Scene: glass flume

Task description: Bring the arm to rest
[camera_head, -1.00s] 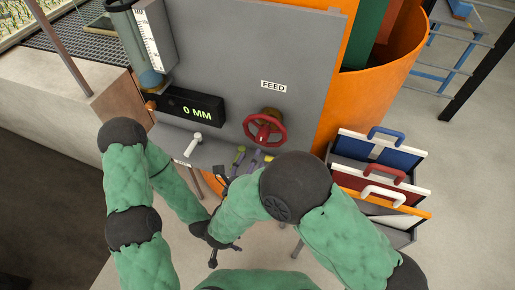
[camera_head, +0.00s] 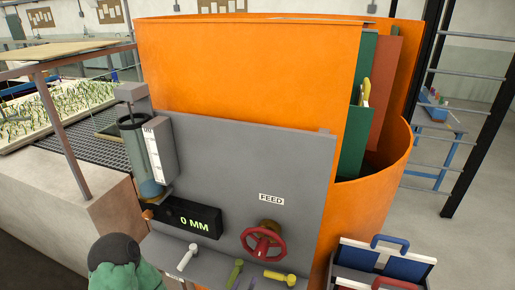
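In the head view only a dark rounded joint and green sleeve of my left arm (camera_head: 115,262) show at the bottom left. Neither gripper is in the picture. The grey panel (camera_head: 245,165) carries a FEED label (camera_head: 271,198), a red handwheel (camera_head: 263,241) and a display (camera_head: 182,217) reading 0 MM. Below the display is a white-handled lever (camera_head: 187,256). Farther right are yellow-green handles (camera_head: 280,277) at the panel's lower edge. My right arm is out of view.
A large orange tank (camera_head: 250,65) stands behind the panel. A rack with blue and red handled panels (camera_head: 385,262) stands at lower right. A planted flume bed (camera_head: 50,118) lies at left behind a concrete wall (camera_head: 75,200). A metal shelf frame (camera_head: 465,100) stands at far right.

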